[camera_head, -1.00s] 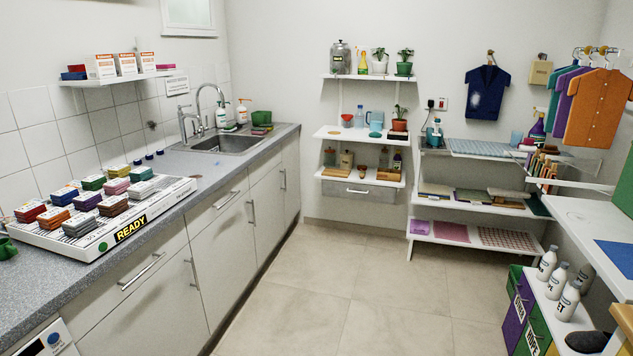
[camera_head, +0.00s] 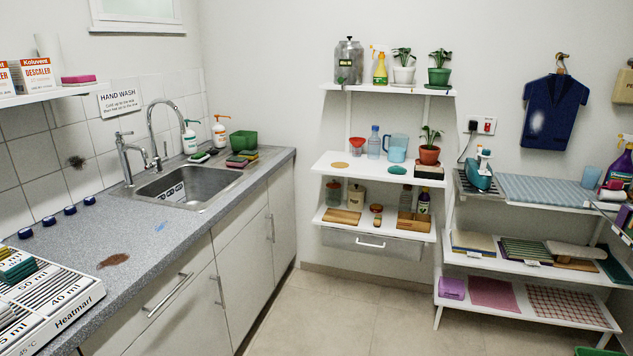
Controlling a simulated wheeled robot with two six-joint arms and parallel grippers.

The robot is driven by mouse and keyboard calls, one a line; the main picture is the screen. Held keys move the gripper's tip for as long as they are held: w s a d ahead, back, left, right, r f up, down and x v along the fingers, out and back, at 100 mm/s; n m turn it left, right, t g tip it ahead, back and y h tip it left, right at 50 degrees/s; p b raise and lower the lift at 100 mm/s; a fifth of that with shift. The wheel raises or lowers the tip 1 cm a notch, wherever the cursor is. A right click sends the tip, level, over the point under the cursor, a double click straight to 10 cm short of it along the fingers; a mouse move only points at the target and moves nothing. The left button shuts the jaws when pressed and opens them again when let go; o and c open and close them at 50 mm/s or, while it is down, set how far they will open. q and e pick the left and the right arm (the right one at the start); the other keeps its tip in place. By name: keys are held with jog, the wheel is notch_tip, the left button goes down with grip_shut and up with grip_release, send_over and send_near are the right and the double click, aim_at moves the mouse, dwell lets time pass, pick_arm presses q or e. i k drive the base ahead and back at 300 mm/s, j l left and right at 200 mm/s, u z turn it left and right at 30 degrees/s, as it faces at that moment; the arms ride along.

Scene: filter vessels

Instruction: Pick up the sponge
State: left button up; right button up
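Several small sponge-like blocks lie at the far end of the counter, right of the sink (camera_head: 185,188). A yellow-and-dark block (camera_head: 237,162) and another block (camera_head: 248,155) lie beside a green tub (camera_head: 243,140). A green-topped block (camera_head: 199,157) lies behind the basin near the soap bottles. A pink block (camera_head: 78,79) lies on the wall shelf at the upper left, and a purple block (camera_head: 451,288) on the bottom rack shelf. I cannot tell which one is the task's sponge. Neither gripper is in view.
The tap (camera_head: 155,135) arches over the sink. A soap bottle (camera_head: 190,138) and a pump bottle (camera_head: 219,133) stand behind it. The counter (camera_head: 140,240) has a brown stain (camera_head: 113,260) and a blue mark. The floor (camera_head: 335,320) is clear.

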aim_at(251, 156)
jog(key=i, duration=2.1)
